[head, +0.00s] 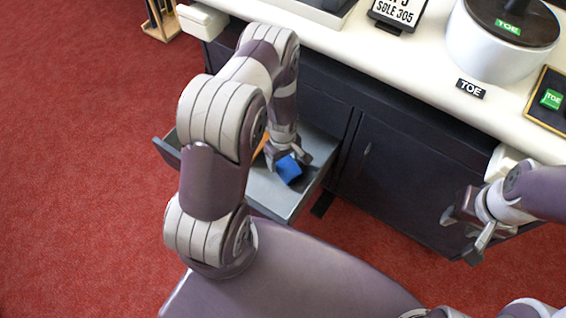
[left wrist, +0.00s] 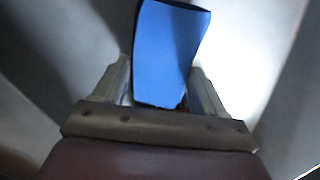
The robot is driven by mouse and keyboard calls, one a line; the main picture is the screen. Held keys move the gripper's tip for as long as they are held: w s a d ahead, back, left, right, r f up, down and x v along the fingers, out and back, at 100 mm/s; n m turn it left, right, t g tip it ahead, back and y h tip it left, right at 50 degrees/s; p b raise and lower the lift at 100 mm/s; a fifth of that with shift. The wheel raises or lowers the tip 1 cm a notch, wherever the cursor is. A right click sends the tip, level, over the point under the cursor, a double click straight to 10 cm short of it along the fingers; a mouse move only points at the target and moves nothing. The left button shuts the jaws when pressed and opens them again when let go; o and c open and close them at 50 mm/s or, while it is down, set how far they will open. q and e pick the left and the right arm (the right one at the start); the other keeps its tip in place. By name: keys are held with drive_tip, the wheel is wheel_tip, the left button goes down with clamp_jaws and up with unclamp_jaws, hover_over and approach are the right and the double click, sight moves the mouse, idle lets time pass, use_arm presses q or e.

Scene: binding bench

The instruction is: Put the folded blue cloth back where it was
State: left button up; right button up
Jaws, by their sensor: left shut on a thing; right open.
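The folded blue cloth (head: 289,169) is at the open drawer (head: 262,190) of the dark cabinet. My left gripper (head: 287,157) reaches down into the drawer and is shut on the cloth. In the left wrist view the blue cloth (left wrist: 168,52) stands out between the two fingers (left wrist: 160,85), with grey drawer surfaces around it. I cannot tell whether the cloth touches the drawer floor. My right gripper (head: 466,228) is open and empty in front of the cabinet at the right.
An orange thing (head: 261,145) lies in the drawer, partly hidden by my left arm. The white bench top (head: 420,70) above holds a large round pot (head: 490,50), a TOE label (head: 471,89), a sign (head: 398,12) and a dark tray (head: 550,98). Red carpet (head: 80,180) is clear at left.

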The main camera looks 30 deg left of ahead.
use_arm(q)
drive_tip(key=shift+f, duration=0.65)
drive_tip(key=shift+r, duration=0.15)
drive_tip(key=o, duration=0.9)
drive_tip(key=shift+o, duration=0.2)
wheel_tip(320, 180, up, 12)
drive_tip(key=p, duration=0.6)
wheel_tip(320, 180, up, 7)
drive_tip(key=m, duration=0.3)
hover_over(283, 161)
drive_tip(key=d, duration=0.2)
drive_tip(key=s+d+r+m, duration=0.2)
drive_tip(key=s+r+m, duration=0.2)
drive_tip(key=r, duration=0.3)
drive_tip(key=s+d+r+m+t, duration=0.1)
drive_tip(key=s+d+r+m, duration=0.1)
drive_tip(key=s+r+m, duration=0.3)
wheel_tip(283, 161, up, 4)
drive_tip(key=shift+s+d+f+m, duration=0.15)
drive_tip(key=shift+f+m, duration=0.1)
drive_tip(key=shift+m, duration=0.15)
use_arm(e)
wheel_tip(283, 161, up, 5)
drive_tip(key=shift+r, duration=0.2)
